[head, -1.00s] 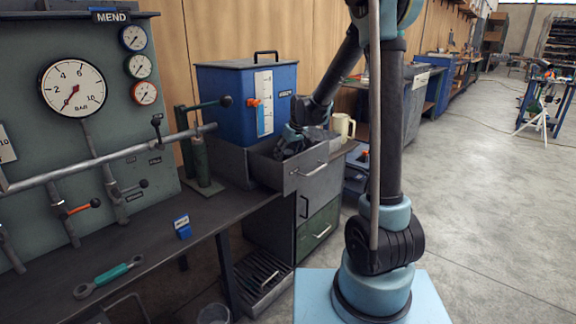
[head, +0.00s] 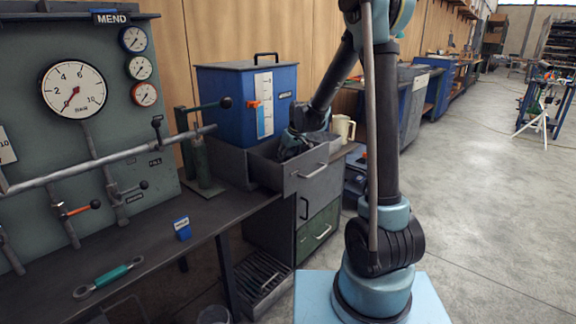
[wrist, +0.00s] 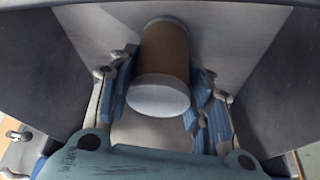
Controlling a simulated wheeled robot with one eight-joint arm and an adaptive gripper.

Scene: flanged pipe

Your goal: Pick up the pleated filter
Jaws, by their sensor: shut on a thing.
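The pleated filter (wrist: 164,58) is a short brown cylinder with pale end caps, seen in the wrist view between my fingers. My gripper (wrist: 160,92) has its blue-padded fingers on both sides of the filter, shut on it. In the head view my gripper (head: 290,146) is down in the open grey drawer (head: 306,177). The filter is hidden there by the drawer and my gripper. The wrist view shows the drawer's pale floor and dark walls around the filter. I cannot tell whether the filter touches the floor.
A blue tank (head: 228,105) with a level scale stands behind the drawer. A cream mug (head: 343,128) is to the right. Open floor lies at right.

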